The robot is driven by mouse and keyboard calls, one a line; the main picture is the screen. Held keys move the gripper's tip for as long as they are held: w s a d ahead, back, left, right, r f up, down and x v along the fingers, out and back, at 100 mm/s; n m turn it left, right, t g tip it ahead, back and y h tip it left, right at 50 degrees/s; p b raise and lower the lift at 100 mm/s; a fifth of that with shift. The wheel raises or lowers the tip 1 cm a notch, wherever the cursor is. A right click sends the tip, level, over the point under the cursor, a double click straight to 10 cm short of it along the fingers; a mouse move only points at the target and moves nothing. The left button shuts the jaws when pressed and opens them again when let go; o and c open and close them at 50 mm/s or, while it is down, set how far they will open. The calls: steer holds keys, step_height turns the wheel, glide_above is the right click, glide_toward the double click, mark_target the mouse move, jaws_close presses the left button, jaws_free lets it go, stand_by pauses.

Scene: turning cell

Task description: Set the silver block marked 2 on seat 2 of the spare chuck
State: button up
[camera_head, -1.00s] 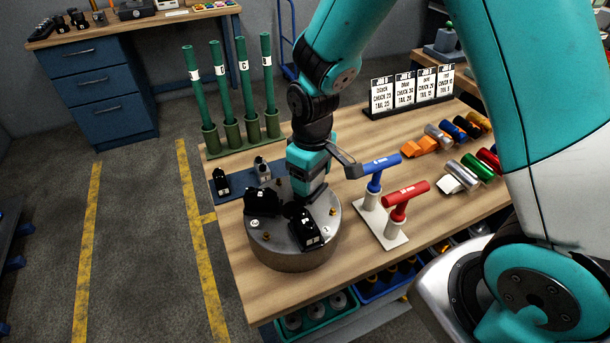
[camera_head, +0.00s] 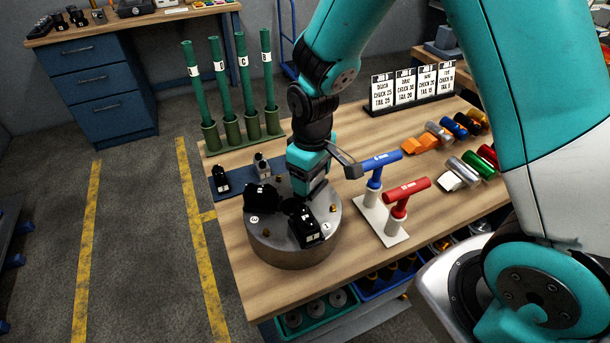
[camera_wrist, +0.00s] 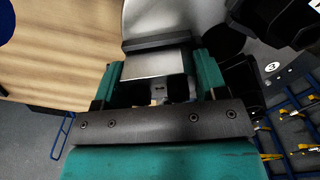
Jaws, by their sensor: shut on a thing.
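My gripper (camera_head: 311,188) is low over the back right of the round grey spare chuck (camera_head: 285,256). In the wrist view its teal fingers (camera_wrist: 158,84) are shut on a silver block (camera_wrist: 157,64); no number shows on it. Two black blocks sit on the chuck, one at its left back (camera_head: 261,197) and one at its front right (camera_head: 307,227). Marks 1 and 3 show on the chuck face; seat 2 is hidden, and I cannot tell whether the held block touches the chuck.
A blue mat (camera_head: 235,193) behind the chuck bears a black block (camera_head: 221,180) and a silver one (camera_head: 262,166). Green rods (camera_head: 219,95) stand behind. Blue (camera_head: 380,162) and red (camera_head: 407,190) T-handled tools stand close on the right.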

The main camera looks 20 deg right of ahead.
steer(key=shift+f, duration=0.15)
stand_by(0.3)
steer(key=o, duration=1.1)
steer(key=shift+s+f, duration=0.1)
steer(key=shift+s, duration=0.05)
steer(key=shift+s, duration=0.1)
steer(key=shift+c, duration=0.2)
steer(key=shift+o, duration=0.2)
steer(key=shift+a+r, duration=0.1)
steer(key=shift+r, duration=0.35)
step_height(320, 180, up, 17)
steer(key=b, duration=0.1)
steer(key=shift+w+d, duration=0.2)
steer(key=shift+w, duration=0.05)
steer(key=s+a+y, duration=0.2)
steer(key=s+a, duration=0.1)
steer(key=s, duration=0.6)
steer(key=s+a+r+n+y, duration=0.1)
steer(key=s+a+y, duration=0.1)
steer(key=s, duration=0.7)
steer(key=shift+s+a+r, duration=0.3)
steer(key=shift+a, duration=0.25)
